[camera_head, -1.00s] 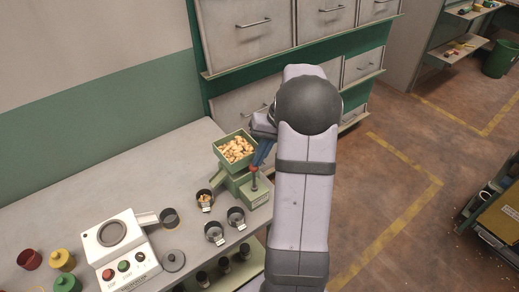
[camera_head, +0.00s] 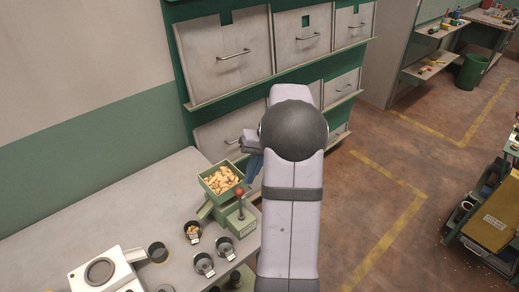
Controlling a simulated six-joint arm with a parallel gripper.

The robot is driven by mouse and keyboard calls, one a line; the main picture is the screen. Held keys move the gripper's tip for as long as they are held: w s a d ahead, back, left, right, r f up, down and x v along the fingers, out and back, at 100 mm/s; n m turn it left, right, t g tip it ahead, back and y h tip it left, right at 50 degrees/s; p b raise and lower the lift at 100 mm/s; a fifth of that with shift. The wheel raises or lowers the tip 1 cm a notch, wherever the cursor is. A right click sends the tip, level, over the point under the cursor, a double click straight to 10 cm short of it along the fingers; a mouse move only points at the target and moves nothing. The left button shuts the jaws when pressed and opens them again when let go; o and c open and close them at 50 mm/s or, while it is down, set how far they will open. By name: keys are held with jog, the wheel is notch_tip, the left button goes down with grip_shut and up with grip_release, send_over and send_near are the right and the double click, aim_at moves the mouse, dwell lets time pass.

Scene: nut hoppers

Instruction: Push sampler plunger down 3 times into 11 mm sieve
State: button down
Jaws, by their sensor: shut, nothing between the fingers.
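The green sampler (camera_head: 239,222) stands near the right end of the bench, with its plunger topped by a red knob (camera_head: 239,192). The knob stands up clear above the sampler base. Its green hopper (camera_head: 205,184) is filled with nuts (camera_head: 221,177). My gripper (camera_head: 250,184) is shut and empty, its blue fingers just right of and above the knob, seemingly apart from it. A dark sieve cup (camera_head: 193,231) with some nuts in it stands below the sampler's chute. Two more cups (camera_head: 204,264), (camera_head: 225,246) stand in front of it; their size labels are too small to read.
A white machine (camera_head: 100,272) is partly cut off at the lower left, with a dark ring-shaped item (camera_head: 158,252) beside it. Drawer cabinets (camera_head: 222,55) rise behind the bench. The bench's left and back are clear. My arm hides the area right of the sampler.

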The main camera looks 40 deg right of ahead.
jog(key=b+v, duration=0.1)
jog(key=v, duration=0.7)
jog(key=shift+b, duration=0.3)
jog(key=shift+r, duration=0.1)
dwell(0.4)
jog(key=s+d+f+m+t+b, duration=0.25)
jog(key=s+d+f+b, duration=0.2)
jog(key=s+d, duration=0.3)
jog(key=w+a+r+n+t+y, duration=0.2)
jog(key=w+a+r+n+y, duration=0.1)
jog(key=n, duration=0.8)
jog(key=shift+w+a+r+n+p, duration=0.35)
jog(key=shift+w+a+r, duration=0.3)
jog(key=shift+w+r, duration=0.2)
jog(key=s+f+p+x, duration=0.1)
jog(key=p+x, duration=0.4)
jog(key=x, duration=0.7)
jog(key=shift+s+a+f, duration=0.2)
jog(key=shift+f, duration=0.25)
